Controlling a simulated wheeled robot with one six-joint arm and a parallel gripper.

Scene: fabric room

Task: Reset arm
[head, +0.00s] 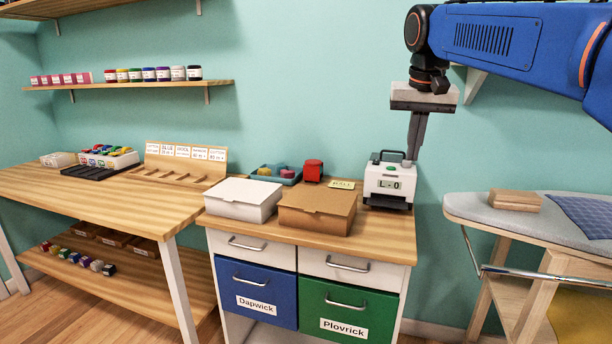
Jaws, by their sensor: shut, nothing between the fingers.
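My gripper (416,150) hangs at the upper right of the head view, fingers pointing down. Its fingers are shut together and hold nothing. My blue arm (480,40) reaches in from the right edge. The gripper's tip is close above the white label printer (388,182) in the picture, at its upper right. I cannot tell whether it touches the printer or is in front of or behind it.
A white box (243,199) and a brown box (317,209) sit closed on the cabinet top. A blue tray (265,178) and a red object (313,170) are behind them. A wooden workbench (100,205) stands left, an ironing board (480,212) right. Wall shelves hang upper left.

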